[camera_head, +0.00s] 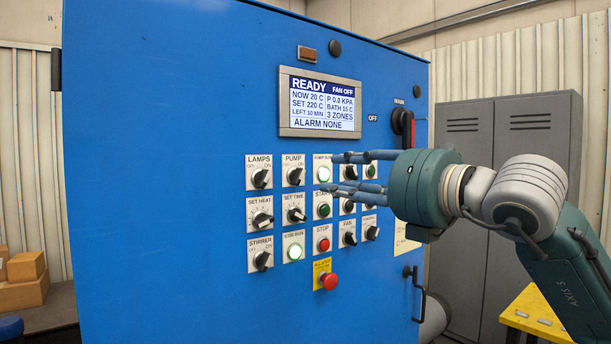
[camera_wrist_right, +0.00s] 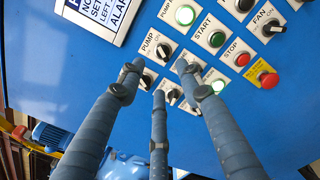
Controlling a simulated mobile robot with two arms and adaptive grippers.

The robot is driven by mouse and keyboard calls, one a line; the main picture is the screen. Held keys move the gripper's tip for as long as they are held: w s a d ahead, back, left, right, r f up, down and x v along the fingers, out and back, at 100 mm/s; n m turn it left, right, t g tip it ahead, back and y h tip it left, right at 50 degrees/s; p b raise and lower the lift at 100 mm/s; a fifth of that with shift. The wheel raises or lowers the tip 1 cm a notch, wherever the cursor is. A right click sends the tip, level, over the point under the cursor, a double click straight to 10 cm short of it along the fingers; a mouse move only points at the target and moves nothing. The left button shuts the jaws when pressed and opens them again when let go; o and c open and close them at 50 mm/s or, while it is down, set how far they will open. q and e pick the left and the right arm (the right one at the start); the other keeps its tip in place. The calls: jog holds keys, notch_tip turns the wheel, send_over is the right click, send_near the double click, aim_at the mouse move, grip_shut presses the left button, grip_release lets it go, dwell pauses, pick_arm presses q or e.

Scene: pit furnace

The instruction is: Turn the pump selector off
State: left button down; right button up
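The pump selector (camera_head: 294,177) is a small black rotary knob on a white plate marked PUMP, OFF and ON, in the top row of the blue panel. Its handle seems to tilt to the upper right, the ON side, though it is small. The selector also shows in the right wrist view (camera_wrist_right: 163,51). The pump-run lamp (camera_head: 323,174) beside it glows green. My right gripper (camera_head: 334,172) has its fingers spread and empty. They point left, in front of the panel right of the selector; contact with the panel cannot be told. My left gripper is out of view.
Several other knobs and buttons surround the selector, with the red emergency button (camera_head: 328,281) below. The main switch (camera_head: 403,122) and a door handle (camera_head: 414,292) are at the right. Grey lockers (camera_head: 510,140) stand behind.

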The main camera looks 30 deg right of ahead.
aim_at(300, 175)
jog(key=w+p, duration=0.1)
jog(key=w, duration=0.2)
jog(key=w+p, duration=0.2)
jog(key=w, duration=0.1)
jog(key=w+a+p, duration=0.1)
jog(key=w+p, duration=0.1)
jog(key=w, duration=0.1)
jog(key=shift+w, duration=0.4)
jog(key=shift+w+f+p, duration=0.15)
jog(key=shift+w+p, duration=0.2)
jog(key=shift+w, duration=0.2)
grip_shut()
